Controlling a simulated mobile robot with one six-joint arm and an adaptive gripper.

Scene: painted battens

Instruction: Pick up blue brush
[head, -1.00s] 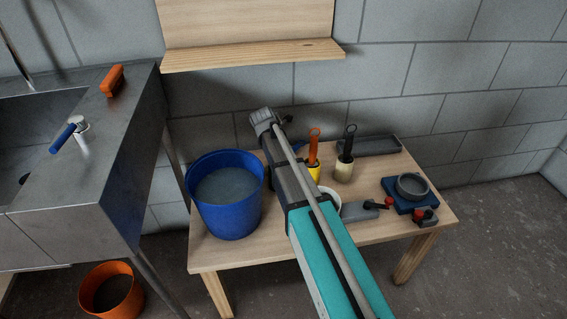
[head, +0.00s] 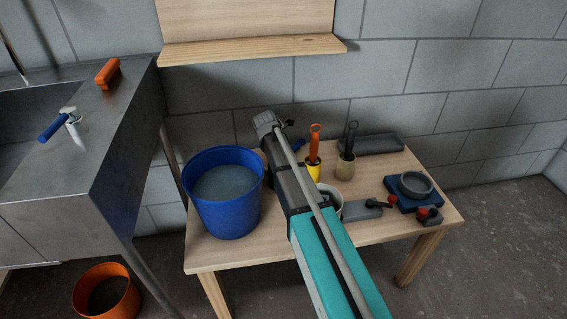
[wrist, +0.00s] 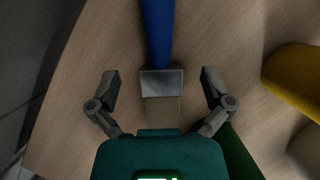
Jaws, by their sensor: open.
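The blue brush (wrist: 158,35) lies on the wooden table in the wrist view, its blue handle pointing to the top of the picture. Its metal ferrule (wrist: 161,83) and pale bristles (wrist: 162,112) are between the spread fingers of my gripper (wrist: 160,76). The gripper is open, with a gap on each side of the brush. In the head view my arm hides most of the brush and the gripper. Only a small blue piece, apparently its handle (head: 298,141), shows beside the arm's end.
A blue bucket (head: 223,215) stands left of my arm. A wooden shelf (head: 255,50) is above. A metal sink (head: 105,140) is at left.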

